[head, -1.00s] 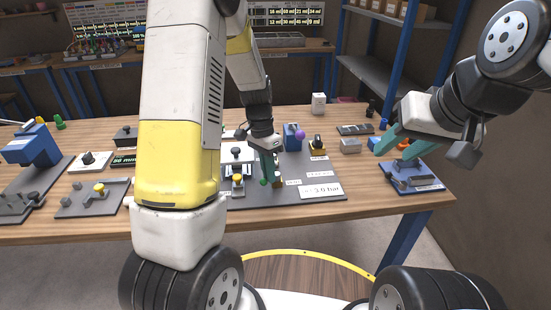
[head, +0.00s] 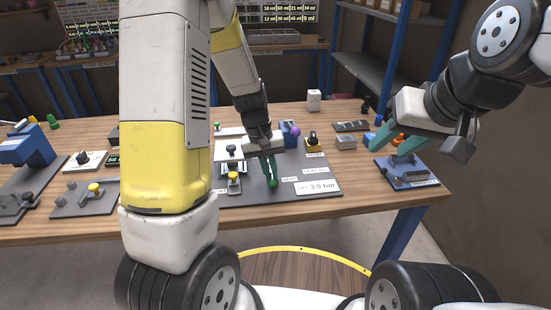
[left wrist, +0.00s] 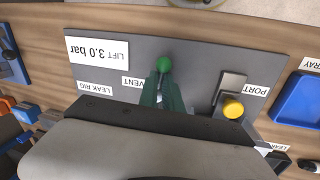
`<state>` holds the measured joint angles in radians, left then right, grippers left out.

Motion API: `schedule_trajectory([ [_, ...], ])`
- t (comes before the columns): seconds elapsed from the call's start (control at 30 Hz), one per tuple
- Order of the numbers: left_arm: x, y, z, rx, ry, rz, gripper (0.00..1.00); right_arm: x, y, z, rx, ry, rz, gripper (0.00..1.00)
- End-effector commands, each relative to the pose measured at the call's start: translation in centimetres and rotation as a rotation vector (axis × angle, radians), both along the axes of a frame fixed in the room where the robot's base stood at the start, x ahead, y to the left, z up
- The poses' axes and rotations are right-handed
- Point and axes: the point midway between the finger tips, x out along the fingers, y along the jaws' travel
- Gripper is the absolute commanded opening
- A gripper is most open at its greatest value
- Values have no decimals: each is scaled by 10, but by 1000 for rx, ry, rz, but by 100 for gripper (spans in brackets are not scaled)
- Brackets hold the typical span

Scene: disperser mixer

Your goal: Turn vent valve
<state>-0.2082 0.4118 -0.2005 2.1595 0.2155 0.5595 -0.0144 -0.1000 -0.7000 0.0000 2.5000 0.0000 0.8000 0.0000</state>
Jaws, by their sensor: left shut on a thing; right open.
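The vent valve shows as a green ball-ended handle (left wrist: 164,64) beside the VENT label (left wrist: 133,82) on a grey panel (left wrist: 215,62). In the head view the green knob (head: 272,184) is at the panel's front part. My left gripper (head: 271,177) reaches down to it, its teal fingers shut on the valve handle. In the left wrist view the fingers (left wrist: 163,92) close just below the ball; the rest of the valve is mostly hidden between them. My right gripper (head: 392,142) is open and empty, above a blue fixture (head: 408,172) at the right.
A yellow knob (left wrist: 232,108) sits by the PORT label, close beside my left fingers. A "LIFT 3.0 bar" sign (left wrist: 99,53) is on the same panel. A purple ball (head: 295,131) stands behind the left gripper. Bare wood (head: 350,200) lies right of the panel.

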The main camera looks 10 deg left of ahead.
Motion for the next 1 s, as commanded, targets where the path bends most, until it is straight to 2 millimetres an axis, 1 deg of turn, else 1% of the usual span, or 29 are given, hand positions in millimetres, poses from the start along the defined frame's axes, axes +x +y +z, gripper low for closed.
schedule_trajectory([
  [0.1,1,-2,1,1,-3,61,0,0,0,0,0,0,0,41],
  [0.3,1,-4,1,0,-4,125,0,0,0,0,0,0,0,41],
  [0.87,2,-4,1,0,-4,154,0,0,0,0,0,0,0,41],
  [0.9,2,-4,1,0,-4,154,17,0,0,0,0,0,0,41],
  [0.97,2,-4,1,0,-3,153,28,0,0,0,0,0,0,41],
  [1.0,1,-4,1,0,-3,153,30,0,0,0,0,0,0,41],
])
